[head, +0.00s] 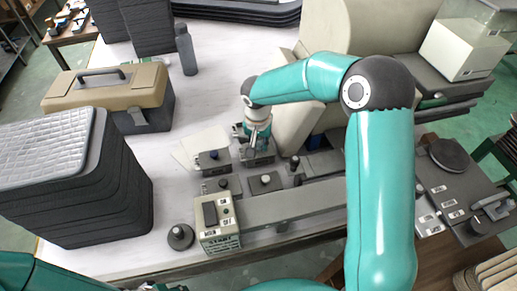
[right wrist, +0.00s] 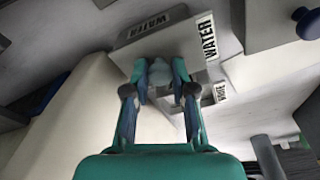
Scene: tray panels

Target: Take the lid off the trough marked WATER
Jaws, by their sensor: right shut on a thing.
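My right gripper (head: 258,132) points down over a small dark trough (head: 258,160) in the middle of the bench. In the right wrist view its fingers (right wrist: 161,76) are shut on the pale rounded knob of a grey lid (right wrist: 185,42). WATER labels (right wrist: 208,38) show beside that lid, one of them upside down or mirrored. The fingers hide part of the knob, and I cannot tell whether the lid rests on the trough.
A similar knobbed trough (head: 213,162) stands just left. A switch box (head: 219,222) and a round black knob (head: 181,237) are at the front edge. A large beige housing (head: 320,110) is close behind on the right. A tan toolbox (head: 105,95) and stacked dark trays (head: 110,180) stand left.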

